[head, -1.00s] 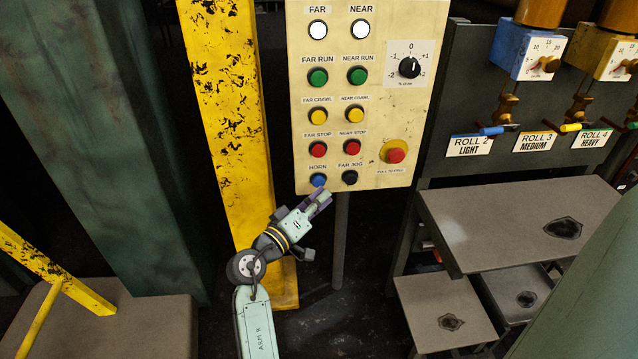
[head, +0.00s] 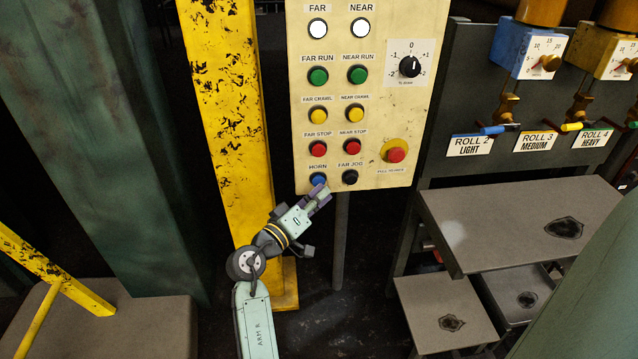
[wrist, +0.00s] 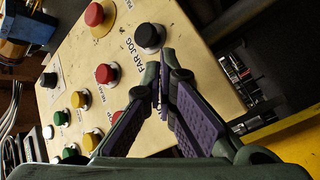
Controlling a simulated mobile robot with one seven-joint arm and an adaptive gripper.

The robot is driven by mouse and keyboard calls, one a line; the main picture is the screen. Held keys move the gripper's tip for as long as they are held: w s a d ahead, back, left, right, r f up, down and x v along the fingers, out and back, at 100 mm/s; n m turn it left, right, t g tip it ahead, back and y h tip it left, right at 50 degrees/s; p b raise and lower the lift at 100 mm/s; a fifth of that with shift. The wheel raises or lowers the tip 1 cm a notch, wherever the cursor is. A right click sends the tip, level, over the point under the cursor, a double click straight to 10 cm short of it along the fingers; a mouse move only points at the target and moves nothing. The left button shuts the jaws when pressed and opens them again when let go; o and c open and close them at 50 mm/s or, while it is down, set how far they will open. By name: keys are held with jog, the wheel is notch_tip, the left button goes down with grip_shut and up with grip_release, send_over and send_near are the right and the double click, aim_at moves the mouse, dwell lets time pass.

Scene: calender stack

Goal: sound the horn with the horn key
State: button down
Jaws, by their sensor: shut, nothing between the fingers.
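The horn key is a blue round button (head: 318,178) under the HORN label, at the bottom left of the cream control panel (head: 372,25). My gripper (head: 322,192) is just below it in the head view, and its tips overlap the key's lower edge. I cannot tell whether they touch. The wrist view shows the purple-padded fingers (wrist: 163,78) closed together at the tips and empty. The horn key is hidden there behind the fingers.
The black FAR JOG button (head: 350,177) is close to the right of the horn key, and the red FAR STOP button (head: 318,149) is above it. A yellow post (head: 226,110) stands left of the panel.

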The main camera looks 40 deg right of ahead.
jog(key=shift+w+d, duration=0.25)
jog(key=shift+w, duration=0.2)
dwell(0.5)
dwell(0.3)
jog(key=shift+s+a, duration=0.5)
jog(key=shift+s, duration=0.3)
jog(key=shift+s, duration=0.1)
jog(key=shift+s+a, duration=0.7)
jog(key=shift+s, duration=0.35)
jog(key=shift+s+a, duration=0.65)
jog(key=shift+s, duration=0.35)
